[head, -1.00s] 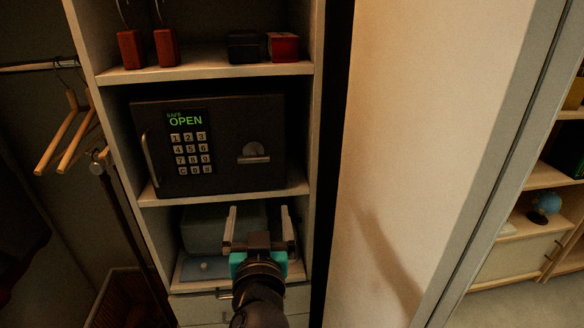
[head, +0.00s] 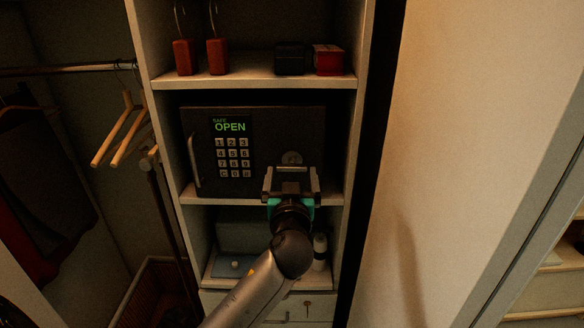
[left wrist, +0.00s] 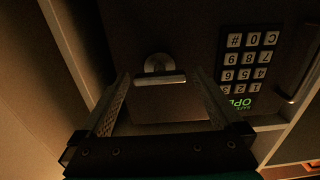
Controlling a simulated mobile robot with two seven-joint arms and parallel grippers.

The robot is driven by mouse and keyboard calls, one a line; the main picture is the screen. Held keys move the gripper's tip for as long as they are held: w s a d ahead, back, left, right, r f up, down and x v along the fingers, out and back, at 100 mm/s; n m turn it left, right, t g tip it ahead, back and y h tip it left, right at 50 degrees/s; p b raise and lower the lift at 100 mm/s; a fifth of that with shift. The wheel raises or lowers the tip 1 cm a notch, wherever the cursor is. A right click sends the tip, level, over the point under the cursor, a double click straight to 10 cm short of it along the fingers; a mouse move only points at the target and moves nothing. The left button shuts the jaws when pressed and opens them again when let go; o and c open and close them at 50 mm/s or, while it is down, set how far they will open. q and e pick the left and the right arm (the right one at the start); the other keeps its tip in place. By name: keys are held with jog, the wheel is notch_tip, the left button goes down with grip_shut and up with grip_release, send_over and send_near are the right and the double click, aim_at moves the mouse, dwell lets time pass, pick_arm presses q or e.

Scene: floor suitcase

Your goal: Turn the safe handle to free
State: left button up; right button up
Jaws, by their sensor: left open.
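The dark safe (head: 264,124) sits on the middle shelf of a closet unit, its door closed. Its green display reads OPEN above the keypad (head: 234,157). The round handle base (head: 291,158) shows just above my left gripper (head: 291,172), which hides the lever in the head view. In the left wrist view, the silver lever handle (left wrist: 160,79) lies across the picture between the two fingers of my open left gripper (left wrist: 158,84). I cannot tell whether a finger touches it. My right gripper is not in view.
The shelf above holds red shoe-tree-like blocks (head: 183,57), a black box (head: 290,58) and a red box (head: 328,60). Wooden hangers (head: 122,135) hang at left. A vertical pull bar (head: 194,160) is on the safe's left side. A pale panel (head: 450,130) stands at right.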

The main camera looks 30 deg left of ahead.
pick_arm(q)
jog(key=shift+x, duration=1.3)
jog(key=c, duration=1.1)
jog(key=shift+c, duration=0.2)
